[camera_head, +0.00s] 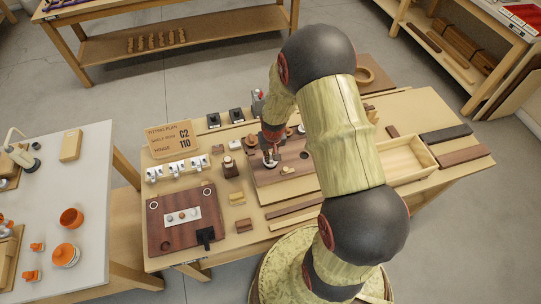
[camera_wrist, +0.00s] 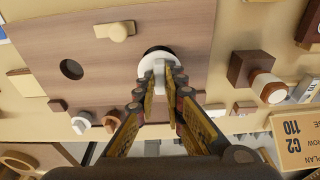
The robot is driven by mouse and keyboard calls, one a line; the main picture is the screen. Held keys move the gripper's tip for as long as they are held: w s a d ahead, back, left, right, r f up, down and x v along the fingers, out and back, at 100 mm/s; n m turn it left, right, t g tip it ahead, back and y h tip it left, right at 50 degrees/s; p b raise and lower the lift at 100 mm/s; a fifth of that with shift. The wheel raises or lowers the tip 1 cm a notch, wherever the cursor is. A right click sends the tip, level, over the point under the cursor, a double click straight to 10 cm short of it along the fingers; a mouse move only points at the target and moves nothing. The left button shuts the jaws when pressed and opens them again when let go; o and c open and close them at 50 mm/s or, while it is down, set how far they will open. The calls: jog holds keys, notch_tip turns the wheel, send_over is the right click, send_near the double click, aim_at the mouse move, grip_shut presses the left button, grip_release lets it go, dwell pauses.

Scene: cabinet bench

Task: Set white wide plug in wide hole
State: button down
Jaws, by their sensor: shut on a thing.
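My gripper (camera_wrist: 162,85) points down at the brown wooden panel and its two fingers are closed on the stem of the white wide plug (camera_wrist: 147,63). The plug's round white flange lies over a dark hole (camera_wrist: 152,49), with a dark crescent showing past one edge. I cannot tell whether the plug is inside the hole or just above it. A second, smaller-looking dark hole (camera_wrist: 71,69) in the panel is empty. In the head view, my gripper (camera_head: 271,152) is over the panel (camera_head: 270,183), partly hidden by my arm.
A pale knobbed piece (camera_wrist: 116,31) lies on the panel. A dark block with a white-and-brown plug (camera_wrist: 266,86) and the fitting plan sign (camera_wrist: 298,140) stand beside it. An open wooden tray (camera_head: 408,160) is at the right, and a dark red board (camera_head: 180,240) at front left.

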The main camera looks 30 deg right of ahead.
jog(key=shift+f+b, duration=0.75)
jog(key=shift+f, duration=0.3)
dwell(1.0)
jog(key=c, duration=1.8)
grip_release()
jog(key=shift+c, duration=0.2)
jog(key=o, duration=0.4)
jog(key=shift+o, duration=0.2)
jog(key=shift+r, duration=0.15)
jog(key=shift+r+p, duration=2.5)
jog(key=shift+r, duration=1.15)
